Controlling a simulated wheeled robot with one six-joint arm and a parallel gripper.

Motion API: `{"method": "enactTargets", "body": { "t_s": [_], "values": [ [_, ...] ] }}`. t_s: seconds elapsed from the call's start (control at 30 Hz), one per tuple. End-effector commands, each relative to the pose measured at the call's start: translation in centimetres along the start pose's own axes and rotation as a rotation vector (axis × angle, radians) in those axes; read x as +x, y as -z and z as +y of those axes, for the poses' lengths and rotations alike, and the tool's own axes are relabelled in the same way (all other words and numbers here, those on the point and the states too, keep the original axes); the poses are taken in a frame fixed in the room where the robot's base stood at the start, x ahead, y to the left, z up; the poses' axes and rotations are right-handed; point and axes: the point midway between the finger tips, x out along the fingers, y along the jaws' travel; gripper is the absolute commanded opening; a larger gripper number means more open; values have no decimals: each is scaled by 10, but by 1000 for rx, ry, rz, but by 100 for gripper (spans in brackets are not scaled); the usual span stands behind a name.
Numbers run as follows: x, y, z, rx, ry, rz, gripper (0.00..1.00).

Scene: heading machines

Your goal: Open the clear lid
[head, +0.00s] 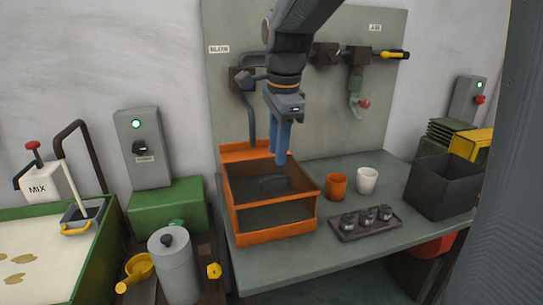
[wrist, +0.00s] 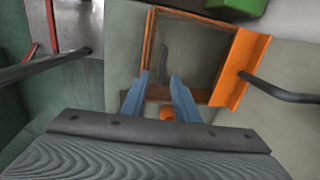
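The orange box (head: 236,218) stands on the grey-green bench, and it also shows in the wrist view (wrist: 240,68). Its see-through lid (head: 250,177) lies shut over the top and looks dark. Whether the fingertips touch the lid is unclear.
An orange cup (head: 336,186) and a white cup (head: 367,180) stand right of the box. A dark tray (head: 365,226) with small metal parts lies in front of them. A black bin (head: 440,187) is at the right. Pipes on the back panel (head: 225,100) run behind the box.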

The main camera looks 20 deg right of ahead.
Motion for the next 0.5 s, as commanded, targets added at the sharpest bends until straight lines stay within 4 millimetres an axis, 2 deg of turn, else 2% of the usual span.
{"method": "enactTargets", "body": {
  "t_s": [0.07,0.17,0.5],
  "values": [
    [-3,0,-3,29,3,0,28],
    [5,0,-3,39,0,0,28],
    [56,0,-3,36,-1,0,28]
  ]
}}
